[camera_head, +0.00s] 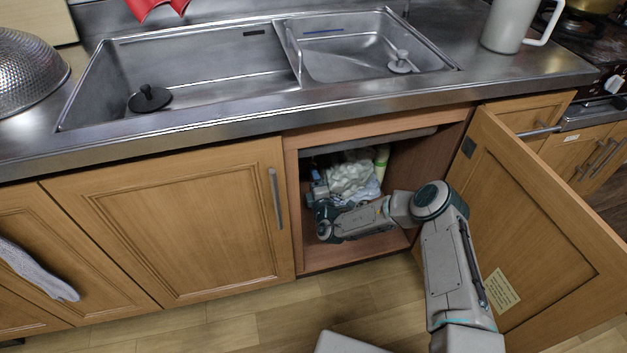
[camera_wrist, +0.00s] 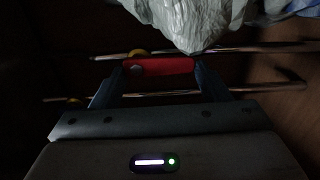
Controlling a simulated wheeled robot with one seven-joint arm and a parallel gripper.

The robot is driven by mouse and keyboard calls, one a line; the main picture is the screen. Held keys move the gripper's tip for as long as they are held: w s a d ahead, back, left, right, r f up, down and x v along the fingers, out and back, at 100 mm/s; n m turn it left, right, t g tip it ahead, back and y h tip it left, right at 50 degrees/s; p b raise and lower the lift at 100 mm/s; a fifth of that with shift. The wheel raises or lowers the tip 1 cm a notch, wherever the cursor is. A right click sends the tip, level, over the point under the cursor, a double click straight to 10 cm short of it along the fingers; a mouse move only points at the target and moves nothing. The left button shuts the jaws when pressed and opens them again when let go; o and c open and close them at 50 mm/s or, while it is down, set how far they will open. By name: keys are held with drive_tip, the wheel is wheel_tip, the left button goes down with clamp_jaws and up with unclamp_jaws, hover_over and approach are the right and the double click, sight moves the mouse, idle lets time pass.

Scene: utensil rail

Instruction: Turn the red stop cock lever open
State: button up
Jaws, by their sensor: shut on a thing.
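The red stop cock lever (camera_wrist: 160,66) shows in the wrist view, lying crosswise between the two fingers of my gripper (camera_wrist: 158,72). My gripper is shut on the lever, with one finger at each end of it. Thin pipes (camera_wrist: 250,48) run across the dark space behind and below the lever, with a brass-coloured fitting (camera_wrist: 136,54) at its left end. In the head view my arm reaches into the open cabinet under the sink. The lever and fingertips cannot be made out there.
A pale crumpled bag (camera_wrist: 185,20) hangs close above the lever. In the head view, the bag (camera_head: 352,178) and a green-white bottle (camera_head: 381,160) fill the cabinet's back. The open door (camera_head: 535,225) stands right of my arm; the closed door (camera_head: 180,225) is left.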

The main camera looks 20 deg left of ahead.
drive_tip(key=o, duration=1)
drive_tip(key=p+v, duration=0.4)
drive_tip(key=v, duration=1)
drive_tip(key=shift+w, duration=0.1)
